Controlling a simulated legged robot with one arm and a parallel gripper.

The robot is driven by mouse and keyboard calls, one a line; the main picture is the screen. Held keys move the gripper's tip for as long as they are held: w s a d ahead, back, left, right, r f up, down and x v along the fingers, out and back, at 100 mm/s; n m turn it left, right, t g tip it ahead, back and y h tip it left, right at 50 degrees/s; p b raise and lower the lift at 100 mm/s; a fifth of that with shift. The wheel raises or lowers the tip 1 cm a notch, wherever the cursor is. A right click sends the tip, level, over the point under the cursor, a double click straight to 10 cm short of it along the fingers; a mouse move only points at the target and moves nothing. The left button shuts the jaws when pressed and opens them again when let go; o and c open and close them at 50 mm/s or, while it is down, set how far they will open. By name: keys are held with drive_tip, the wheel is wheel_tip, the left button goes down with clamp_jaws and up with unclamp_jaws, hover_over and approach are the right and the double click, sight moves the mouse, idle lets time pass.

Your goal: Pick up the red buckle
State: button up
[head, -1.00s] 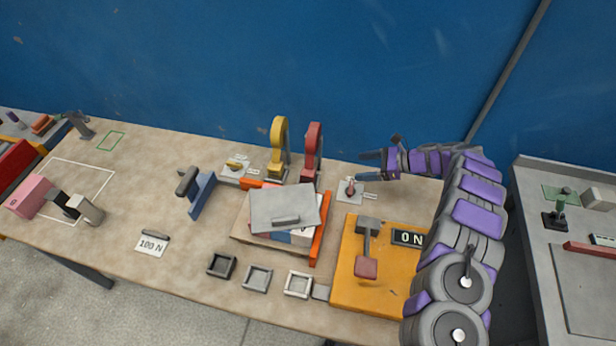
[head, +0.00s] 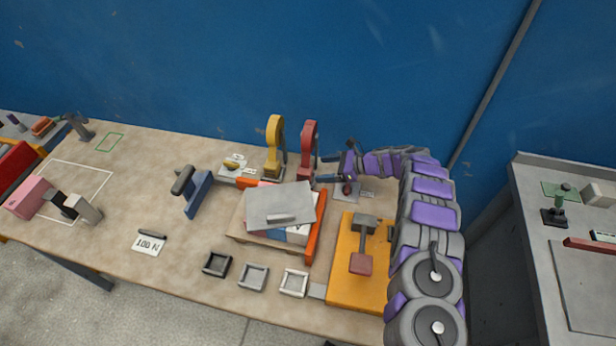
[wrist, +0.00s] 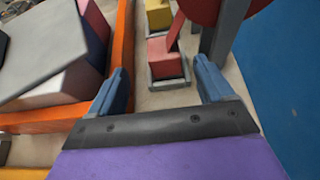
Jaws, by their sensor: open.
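The red piece that best fits the red buckle (head: 309,146) stands upright at the back of the workbench, with a rounded top and a small base. In the wrist view its red base block (wrist: 167,61) sits in a grey socket, and part of a red disc (wrist: 200,8) shows above. My gripper (head: 327,168) is just right of it, fingers pointing left. In the wrist view the open blue fingertips (wrist: 160,76) lie either side of the base block, nearer the camera and with nothing between them. Contact does not show.
A matching yellow upright piece (head: 275,145) stands just left of the red one. An orange-edged stack with a grey plate (head: 279,204) lies in front. A small red knob on a card (head: 347,188) is under my wrist. The blue wall (head: 200,60) is close behind.

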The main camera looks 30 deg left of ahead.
sight(308, 170)
drive_tip(key=x, duration=0.5)
drive_tip(key=w+x, duration=0.1)
drive_tip(key=x, duration=0.1)
drive_tip(key=shift+s+a+f+b, duration=0.1)
drive_tip(key=shift+a+b, duration=0.15)
drive_tip(key=shift+b, duration=0.15)
drive_tip(key=shift+d+r, duration=0.3)
drive_tip(key=shift+d, duration=0.35)
drive_tip(key=shift+d+r, duration=0.2)
drive_tip(key=shift+d, duration=0.25)
drive_tip(key=c, duration=0.3)
drive_tip(key=shift+a+f, duration=0.25)
drive_tip(key=shift+a, duration=0.5)
drive_tip(key=c, duration=0.6)
drive_tip(key=shift+d, duration=0.1)
drive_tip(key=shift+c, duration=1.4)
drive_tip(key=shift+d, duration=0.15)
drive_tip(key=shift+r, duration=0.15)
